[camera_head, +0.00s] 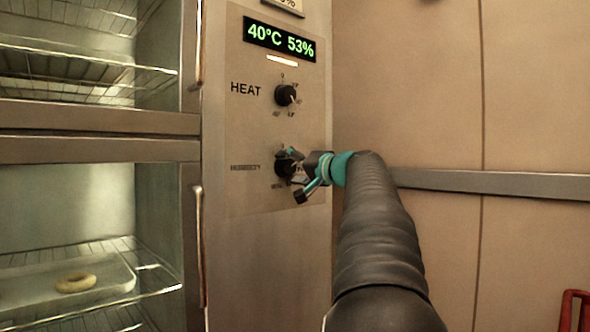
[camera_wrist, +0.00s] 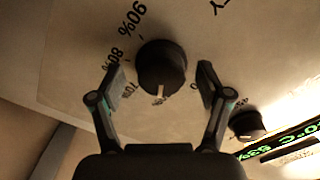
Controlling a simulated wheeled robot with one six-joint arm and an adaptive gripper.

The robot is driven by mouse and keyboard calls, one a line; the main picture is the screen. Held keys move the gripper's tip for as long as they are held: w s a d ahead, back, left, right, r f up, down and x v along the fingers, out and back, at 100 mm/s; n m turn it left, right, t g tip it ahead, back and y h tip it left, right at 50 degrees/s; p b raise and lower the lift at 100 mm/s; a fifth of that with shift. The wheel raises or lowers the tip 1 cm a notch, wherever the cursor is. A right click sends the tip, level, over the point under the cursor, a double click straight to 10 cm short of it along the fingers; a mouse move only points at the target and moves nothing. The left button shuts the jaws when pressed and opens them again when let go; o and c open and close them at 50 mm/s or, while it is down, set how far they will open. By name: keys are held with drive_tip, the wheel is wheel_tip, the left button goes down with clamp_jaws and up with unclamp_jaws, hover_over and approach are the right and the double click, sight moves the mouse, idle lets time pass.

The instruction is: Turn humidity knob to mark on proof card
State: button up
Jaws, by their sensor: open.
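The black humidity knob (camera_head: 284,167) is the lower knob on the steel control panel, partly hidden by my gripper (camera_head: 296,174). In the wrist view the round knob (camera_wrist: 162,62) lies between the two fingers of my gripper (camera_wrist: 161,75). The fingers are open, one on each side, with visible gaps to the knob. Its white pointer line faces the bottom of the wrist view. The marks 90% and 80% are readable there; others are partly hidden by the fingers. A card (camera_head: 284,4) at the top is cut off, showing only part of a percent figure.
The green display (camera_head: 280,42) reads 40°C 53%. The heat knob (camera_head: 286,95) sits above the humidity knob. Cabinet doors with a vertical handle (camera_head: 198,240) stand left; a ring of dough (camera_head: 75,283) lies inside. A rail (camera_head: 490,184) crosses the right wall.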

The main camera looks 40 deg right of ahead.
drive_tip(key=s+d, duration=0.1)
drive_tip(key=s, duration=1.1)
